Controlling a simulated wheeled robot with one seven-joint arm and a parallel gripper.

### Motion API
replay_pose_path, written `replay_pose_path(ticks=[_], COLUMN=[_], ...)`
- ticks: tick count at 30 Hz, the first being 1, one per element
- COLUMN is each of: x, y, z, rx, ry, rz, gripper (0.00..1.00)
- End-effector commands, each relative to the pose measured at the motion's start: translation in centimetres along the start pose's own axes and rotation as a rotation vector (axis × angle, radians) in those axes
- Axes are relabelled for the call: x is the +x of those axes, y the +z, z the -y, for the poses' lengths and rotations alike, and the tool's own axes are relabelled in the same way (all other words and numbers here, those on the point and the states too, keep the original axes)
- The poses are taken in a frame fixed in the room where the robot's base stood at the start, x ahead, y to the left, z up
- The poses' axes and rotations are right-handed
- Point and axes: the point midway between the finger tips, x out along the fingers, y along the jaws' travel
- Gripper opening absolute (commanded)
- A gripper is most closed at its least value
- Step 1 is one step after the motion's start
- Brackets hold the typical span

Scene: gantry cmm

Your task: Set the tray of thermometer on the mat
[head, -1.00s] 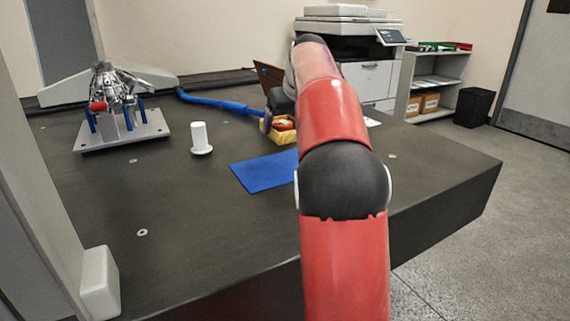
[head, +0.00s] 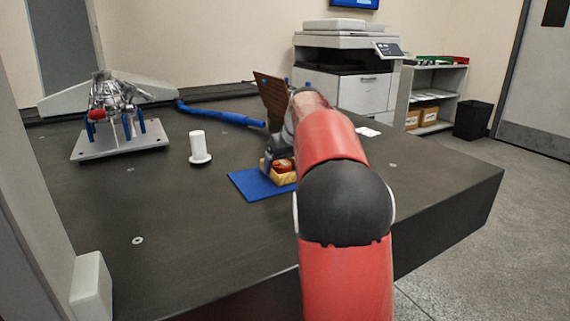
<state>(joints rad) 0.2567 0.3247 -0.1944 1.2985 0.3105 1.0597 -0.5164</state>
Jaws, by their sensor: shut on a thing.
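The blue mat (head: 247,186) lies flat on the dark table, partly hidden by my arm on its right. A small yellow tray (head: 270,175) with a reddish-orange thing in it is over the mat's right part. I cannot tell whether the tray touches the mat. My gripper (head: 269,161) is at the tray's far left side, shut on the tray, and mostly hidden behind my arm. The thermometer itself cannot be made out clearly.
A white cylinder on a round foot (head: 198,147) stands left of the mat. A metal fixture on a plate (head: 122,140) is at the left, and a blue tube (head: 220,113) runs along the back. A brown panel (head: 272,97) stands behind my arm. The table's front left is clear.

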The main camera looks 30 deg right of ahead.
Motion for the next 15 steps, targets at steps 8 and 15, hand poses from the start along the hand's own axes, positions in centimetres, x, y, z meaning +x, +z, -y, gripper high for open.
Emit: replay_pose_path(ticks=[8, 15], x=[0.11, -0.64], y=[0.07, -0.14], z=[0.0, -0.02], rx=[0.0, 0.0], ry=[0.0, 0.0], rz=[0.001, -0.001], gripper=[1.0, 1.0])
